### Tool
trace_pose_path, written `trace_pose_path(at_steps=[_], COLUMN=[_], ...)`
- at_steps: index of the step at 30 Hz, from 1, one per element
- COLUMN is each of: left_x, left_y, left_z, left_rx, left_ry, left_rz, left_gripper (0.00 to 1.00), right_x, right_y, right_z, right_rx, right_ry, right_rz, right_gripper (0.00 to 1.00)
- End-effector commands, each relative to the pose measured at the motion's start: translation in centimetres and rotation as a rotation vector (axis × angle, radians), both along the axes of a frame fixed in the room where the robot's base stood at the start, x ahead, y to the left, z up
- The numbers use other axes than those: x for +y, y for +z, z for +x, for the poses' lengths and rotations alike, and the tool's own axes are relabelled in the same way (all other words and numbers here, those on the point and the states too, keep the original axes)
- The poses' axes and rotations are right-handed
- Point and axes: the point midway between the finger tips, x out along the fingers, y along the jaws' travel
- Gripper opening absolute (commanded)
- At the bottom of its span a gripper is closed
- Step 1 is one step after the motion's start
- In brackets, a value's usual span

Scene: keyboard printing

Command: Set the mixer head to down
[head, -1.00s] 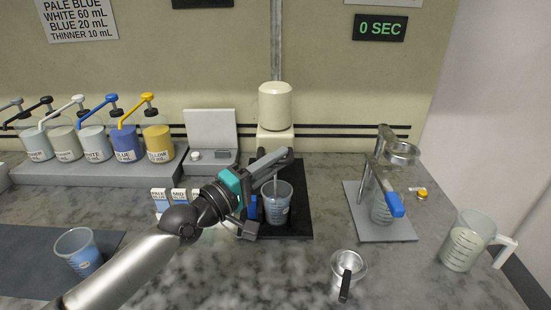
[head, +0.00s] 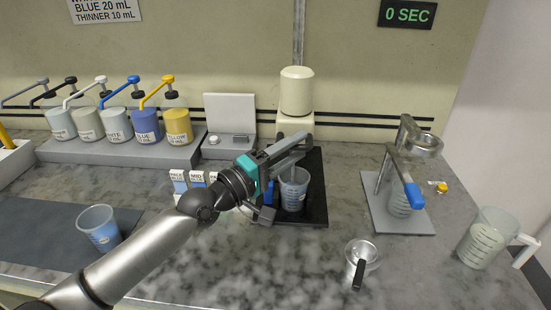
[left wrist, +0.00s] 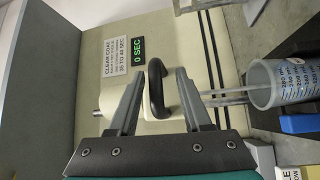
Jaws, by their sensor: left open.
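The mixer has a cream rounded top (head: 297,92) at the back of the bench. A measuring cup (head: 294,188) stands on its black base (head: 314,205). My left gripper (head: 296,147) is open above the cup, close in front of the mixer. In the left wrist view, the mixer's black loop handle (left wrist: 157,88) shows between the open fingers (left wrist: 160,80), with no clear contact. A thin metal shaft (left wrist: 228,96) runs toward the cup, which shows there too (left wrist: 283,83). My gripper hides part of the mixer in the head view. My right gripper is out of view.
Several pump bottles (head: 147,122) stand on a grey step at the left. A blue-filled cup (head: 98,226) is on the dark mat. A metal stand with a blue handle (head: 414,193), a strainer (head: 362,252) and a clear jug (head: 484,238) are at the right.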

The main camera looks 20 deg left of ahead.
Motion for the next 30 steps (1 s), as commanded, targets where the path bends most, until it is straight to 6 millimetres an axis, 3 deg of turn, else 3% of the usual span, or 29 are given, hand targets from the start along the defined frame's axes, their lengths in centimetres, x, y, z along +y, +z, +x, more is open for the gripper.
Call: trace_pose_path(at_steps=[18, 30], left_x=[3.7, 5.6], left_y=[-1.1, -1.6], left_z=[-6.7, -10.0], left_rx=[0.005, 0.006], left_ry=[-0.003, 0.001], left_rz=[0.004, 0.005], left_gripper=[0.49, 0.49], right_x=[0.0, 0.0], right_y=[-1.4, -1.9], right_z=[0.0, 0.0], right_rx=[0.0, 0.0], right_ry=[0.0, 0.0], right_rz=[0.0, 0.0], right_gripper=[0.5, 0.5])
